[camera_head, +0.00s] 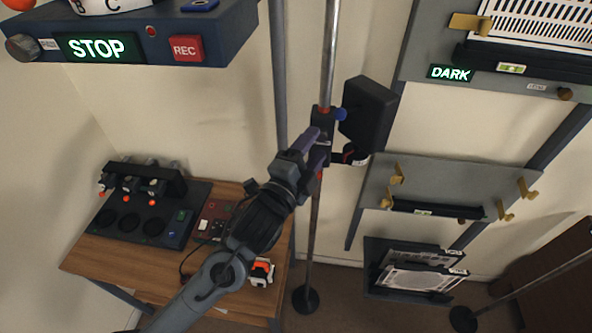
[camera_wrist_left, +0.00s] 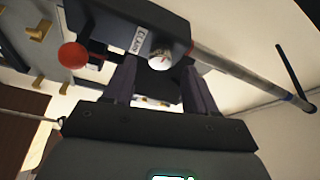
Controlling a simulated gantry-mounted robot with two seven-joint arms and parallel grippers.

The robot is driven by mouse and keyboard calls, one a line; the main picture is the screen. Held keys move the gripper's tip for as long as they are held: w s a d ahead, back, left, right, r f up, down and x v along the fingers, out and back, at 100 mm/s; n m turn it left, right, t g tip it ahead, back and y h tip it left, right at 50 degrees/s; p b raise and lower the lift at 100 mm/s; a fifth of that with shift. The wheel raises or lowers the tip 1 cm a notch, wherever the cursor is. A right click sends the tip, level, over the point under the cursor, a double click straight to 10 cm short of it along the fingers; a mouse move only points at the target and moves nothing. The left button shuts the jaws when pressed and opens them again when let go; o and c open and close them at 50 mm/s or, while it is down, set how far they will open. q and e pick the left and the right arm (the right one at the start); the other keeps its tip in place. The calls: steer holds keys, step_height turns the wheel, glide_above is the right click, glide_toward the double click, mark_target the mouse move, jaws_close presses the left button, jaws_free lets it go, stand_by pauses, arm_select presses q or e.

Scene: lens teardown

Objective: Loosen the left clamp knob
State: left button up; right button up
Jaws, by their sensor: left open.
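A dark clamp (camera_head: 322,122) grips an upright metal pole (camera_head: 329,60) in the head view, beside a black box (camera_head: 370,115). My left gripper (camera_head: 322,140) reaches up to the clamp from below left. In the left wrist view its two purple fingers (camera_wrist_left: 160,72) stand apart, open, on either side of a small silver knob (camera_wrist_left: 160,59). The knob sits on the dark clamp body (camera_wrist_left: 130,25), next to a white label. I cannot tell whether the fingers touch it. A red knob (camera_wrist_left: 73,55) shows farther left. My right gripper is not in view.
A wooden table (camera_head: 80,258) with a black panel (camera_head: 130,230) stands at lower left. A shelf with a STOP sign (camera_head: 95,47) overhangs at upper left. Grey wall panels (camera_head: 415,172) with brass brackets are at right. A round pole base (camera_head: 306,299) rests on the floor.

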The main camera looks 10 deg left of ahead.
arm_select(q)
steer(key=r+b+v, duration=0.1)
steer(key=v, duration=0.8)
steer(key=shift+f+b, duration=0.35)
steer(key=shift+f, duration=0.1)
steer(key=s+a+f+n+g+y, duration=0.2)
steer(key=s+a+f+n, duration=0.15)
steer(key=f, duration=0.75)
steer(key=s+a+f+n+g+y, duration=0.2)
steer(key=s+f+n+g, duration=0.15)
steer(key=f, duration=0.75)
steer(key=s+a+f+n+g+y, duration=0.2)
steer(key=s+a+f+n+g, duration=0.3)
steer(key=s, duration=0.4)
steer(key=s+a+f+n+g+y, duration=0.25)
steer(key=s+a+f+n, duration=0.3)
steer(key=s, duration=0.35)
step_height(320, 180, up, 17)
steer(key=p, duration=1.8)
steer(key=shift+a+r+g, duration=0.2)
steer(key=shift+a+g, duration=0.1)
steer(key=shift+g, duration=0.1)
